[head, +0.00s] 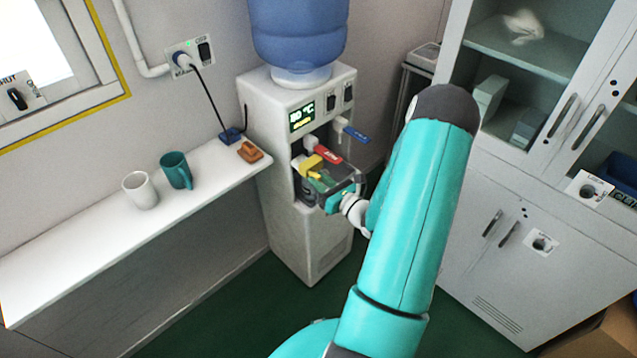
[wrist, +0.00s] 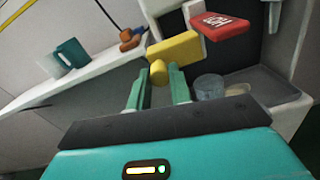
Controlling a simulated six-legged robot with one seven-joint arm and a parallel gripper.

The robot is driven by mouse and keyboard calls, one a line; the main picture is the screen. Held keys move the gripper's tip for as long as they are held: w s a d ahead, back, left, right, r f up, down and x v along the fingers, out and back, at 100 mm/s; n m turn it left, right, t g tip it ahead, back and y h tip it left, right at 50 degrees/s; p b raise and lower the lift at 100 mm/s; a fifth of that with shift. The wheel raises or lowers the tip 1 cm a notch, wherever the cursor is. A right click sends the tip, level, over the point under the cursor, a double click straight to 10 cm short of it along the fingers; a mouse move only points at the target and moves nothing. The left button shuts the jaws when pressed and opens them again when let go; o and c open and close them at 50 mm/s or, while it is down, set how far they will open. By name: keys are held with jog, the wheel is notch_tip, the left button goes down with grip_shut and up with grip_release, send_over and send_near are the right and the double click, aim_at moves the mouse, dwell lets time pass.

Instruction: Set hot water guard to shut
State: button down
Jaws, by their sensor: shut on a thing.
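The water dispenser (head: 318,232) stands against the wall, with a red hot tap lever (head: 327,153) and a blue lever (head: 355,134) on its front. The yellow guard (head: 309,163) sits just left of and below the red lever; in the wrist view the yellow guard (wrist: 176,47) is a block beside the red lever (wrist: 218,24), with a round yellow knob (wrist: 158,73) below it. My gripper (head: 318,178) is at the guard. In the wrist view the green fingers of my gripper (wrist: 157,84) stand on either side of the knob, shut on it.
A white shelf (head: 80,235) on the left holds a white mug (head: 139,190), a teal mug (head: 176,170) and an orange-brown object (head: 250,152). A clear cup (wrist: 209,87) stands in the dispenser bay. A cabinet (head: 500,190) stands at right.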

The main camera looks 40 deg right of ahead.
aim_at(317, 168)
jog(key=shift+d, duration=1.65)
jog(key=c, duration=1.3)
grip_release()
jog(key=shift+d, duration=0.1)
jog(key=shift+o, duration=0.2)
jog(key=shift+s, duration=0.1)
jog(key=s, duration=1.3)
jog(key=shift+s, duration=0.3)
